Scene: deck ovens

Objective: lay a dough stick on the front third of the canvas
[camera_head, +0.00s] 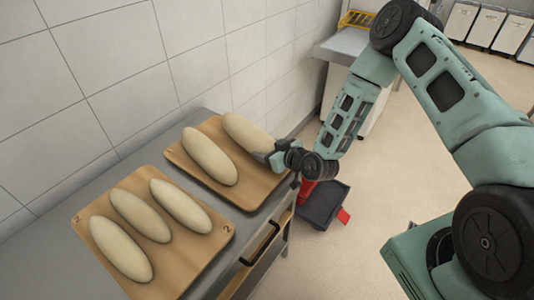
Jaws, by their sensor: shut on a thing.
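Several pale, long dough sticks lie on two wooden boards on a grey counter. The far board (246,197) bears one dough stick (210,157) on its left. A second dough stick (243,130) is at its right side, and my gripper (268,156) is shut on that stick's near end. I cannot tell whether this stick touches the board or is slightly raised. The near board (190,252) holds three more sticks (121,248), (141,214), (181,205) side by side. My fingertips are partly hidden by the wrist. I cannot make out a canvas.
A white tiled wall (110,70) runs behind the grey counter (60,262). A dark handle (260,243) sticks out at the counter's front. A dark and red object (322,205) is on the floor. A yellow rack (355,19) and white bins (487,28) stand farther back.

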